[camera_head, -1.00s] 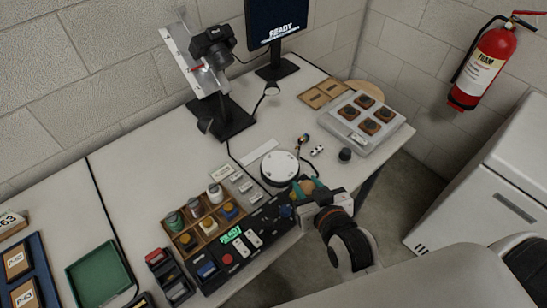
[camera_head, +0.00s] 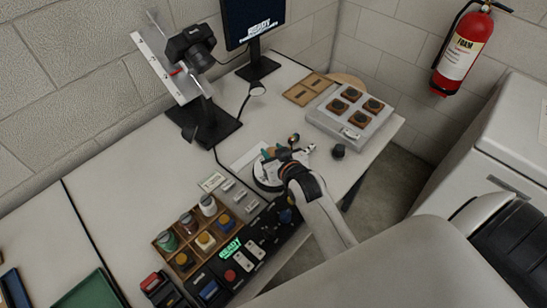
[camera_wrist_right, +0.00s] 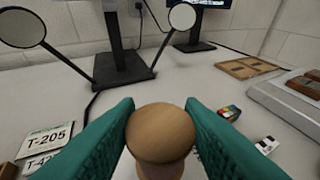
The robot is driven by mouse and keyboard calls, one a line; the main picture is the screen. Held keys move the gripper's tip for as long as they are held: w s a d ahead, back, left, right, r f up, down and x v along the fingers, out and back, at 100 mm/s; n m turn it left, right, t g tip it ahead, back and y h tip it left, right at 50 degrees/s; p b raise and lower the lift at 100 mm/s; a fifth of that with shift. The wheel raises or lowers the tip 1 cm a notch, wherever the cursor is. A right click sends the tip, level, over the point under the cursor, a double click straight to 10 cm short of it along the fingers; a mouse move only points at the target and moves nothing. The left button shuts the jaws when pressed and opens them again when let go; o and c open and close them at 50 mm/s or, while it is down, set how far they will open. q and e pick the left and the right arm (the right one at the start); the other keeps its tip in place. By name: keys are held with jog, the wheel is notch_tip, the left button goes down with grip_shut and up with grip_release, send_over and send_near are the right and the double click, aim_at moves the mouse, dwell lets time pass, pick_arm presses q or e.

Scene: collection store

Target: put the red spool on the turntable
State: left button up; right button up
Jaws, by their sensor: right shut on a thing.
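My right gripper (camera_head: 274,153) is over the turntable (camera_head: 262,175), a white disc with a dark rim, and partly hides it. In the right wrist view its teal fingers are shut on a spool (camera_wrist_right: 162,130) with a round wooden top, held upright. The spool's coloured side is hidden below that top, so I cannot tell its colour. I cannot tell whether its base touches the disc. My left gripper is out of view.
A wooden tray (camera_head: 158,243) of several jars or spools and a black control panel (camera_head: 238,258) lie in front. A camera stand (camera_head: 203,122) and monitor (camera_head: 257,68) stand behind.

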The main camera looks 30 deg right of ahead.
jog(key=shift+f, duration=1.25)
jog(key=o, duration=1)
jog(key=shift+f, duration=0.1)
jog(key=shift+s+r, duration=0.2)
jog(key=v, duration=1.1)
jog(key=shift+s+r, duration=0.1)
jog(key=shift+s, duration=0.2)
